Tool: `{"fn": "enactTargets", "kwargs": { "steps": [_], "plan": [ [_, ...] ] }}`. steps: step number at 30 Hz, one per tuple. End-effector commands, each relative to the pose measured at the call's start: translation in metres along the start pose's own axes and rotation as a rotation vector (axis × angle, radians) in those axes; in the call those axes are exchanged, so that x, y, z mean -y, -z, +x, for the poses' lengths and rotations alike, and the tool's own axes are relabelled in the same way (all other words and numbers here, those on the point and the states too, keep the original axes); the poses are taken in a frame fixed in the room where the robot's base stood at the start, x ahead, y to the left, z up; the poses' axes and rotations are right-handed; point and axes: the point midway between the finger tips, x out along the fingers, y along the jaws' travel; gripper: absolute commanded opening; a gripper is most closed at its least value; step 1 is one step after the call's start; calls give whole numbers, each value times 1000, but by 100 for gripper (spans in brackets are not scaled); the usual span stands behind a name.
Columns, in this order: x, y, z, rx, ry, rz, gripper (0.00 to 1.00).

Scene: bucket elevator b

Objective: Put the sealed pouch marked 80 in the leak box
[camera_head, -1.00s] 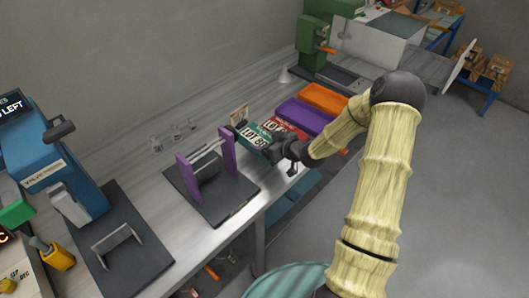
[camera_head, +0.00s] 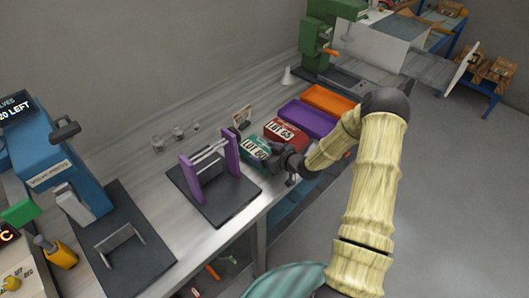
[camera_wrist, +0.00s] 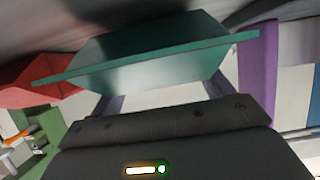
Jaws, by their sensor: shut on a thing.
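My gripper (camera_head: 282,157) is shut on a green pouch (camera_head: 257,150) with a white label that seems to read LOT 80. In the wrist view the green pouch (camera_wrist: 145,55) spans the jaws, its wide flat rim facing across the picture. In the head view it is close to the purple stand; whether it touches the bench is hard to tell. A red pouch (camera_head: 284,132), marked LOT 65, lies just behind it. A pale box (camera_head: 378,48) stands at the far end of the bench; I cannot tell if it is the leak box.
A purple two-post stand (camera_head: 231,152) on a dark base is left of my gripper. Purple (camera_head: 305,118) and orange (camera_head: 329,99) trays lie beyond the red pouch. A green press (camera_head: 318,40) stands at the back. A blue valve press (camera_head: 60,165) is at left.

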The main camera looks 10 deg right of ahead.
Motion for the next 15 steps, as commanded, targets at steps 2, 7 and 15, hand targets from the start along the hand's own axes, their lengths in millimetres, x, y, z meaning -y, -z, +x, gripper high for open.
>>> {"fn": "enactTargets", "kwargs": {
  "steps": [2, 7, 15],
  "plan": [
    [-4, -1, -2, -1, -7, 2, 65],
    [-4, -4, -1, 1, -7, 2, 90],
    [2, -2, 2, 1, 4, -2, 100]
  ]
}}
